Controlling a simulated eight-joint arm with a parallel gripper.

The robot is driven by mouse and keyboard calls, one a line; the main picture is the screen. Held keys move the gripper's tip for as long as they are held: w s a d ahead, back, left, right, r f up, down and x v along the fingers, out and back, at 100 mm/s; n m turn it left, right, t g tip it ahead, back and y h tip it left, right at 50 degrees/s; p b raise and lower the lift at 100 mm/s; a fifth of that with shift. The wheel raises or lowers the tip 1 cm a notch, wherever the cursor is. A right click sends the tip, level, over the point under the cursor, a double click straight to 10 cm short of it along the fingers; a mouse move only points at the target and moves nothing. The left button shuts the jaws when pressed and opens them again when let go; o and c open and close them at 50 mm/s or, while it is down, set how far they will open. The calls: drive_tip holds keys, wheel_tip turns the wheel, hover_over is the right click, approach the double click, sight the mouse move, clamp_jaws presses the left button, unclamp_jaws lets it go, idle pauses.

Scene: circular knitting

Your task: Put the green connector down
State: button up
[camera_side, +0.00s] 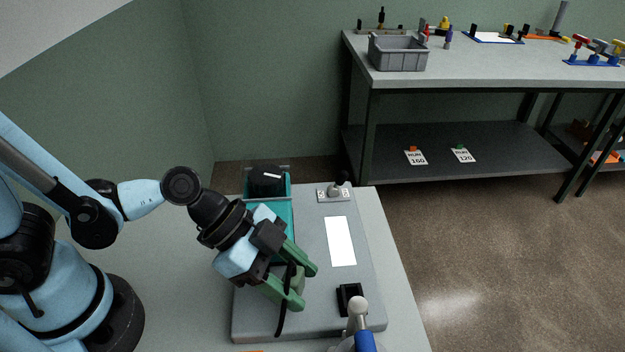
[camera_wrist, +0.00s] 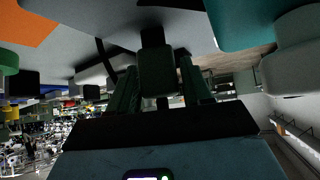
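My gripper (camera_side: 303,285) has green fingers and hangs over the front left part of a grey panel (camera_side: 315,310). A dark green block, the green connector (camera_side: 298,279), sits between the fingers, with a dark strip like a cable running down past the near finger. In the wrist view the connector (camera_wrist: 157,72) fills nearly all the space between the fingertips (camera_wrist: 158,85), which appear closed on its sides. Whether its lower end touches the panel cannot be told. A black socket-like block (camera_side: 350,298) stands on the panel right of the gripper.
A teal bin (camera_side: 281,191) with a black item stands behind the gripper. A lever switch (camera_side: 338,190) and a white sheet (camera_side: 341,241) are on the panel. A silver-knobbed blue handle (camera_side: 362,330) rises at the front. A far bench (camera_side: 470,70) carries a grey crate (camera_side: 398,54).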

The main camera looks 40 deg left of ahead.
drive_tip(key=shift+o, duration=1.4)
drive_tip(key=shift+r, duration=0.1)
drive_tip(key=shift+v, duration=5.95)
drive_tip(key=w+a+n+t+y, duration=0.3)
drive_tip(key=w+a+n+y, duration=0.5)
drive_tip(key=a+n, duration=0.5)
drive_tip(key=shift+w+n+t, duration=0.25)
drive_tip(key=shift+n+t, duration=0.05)
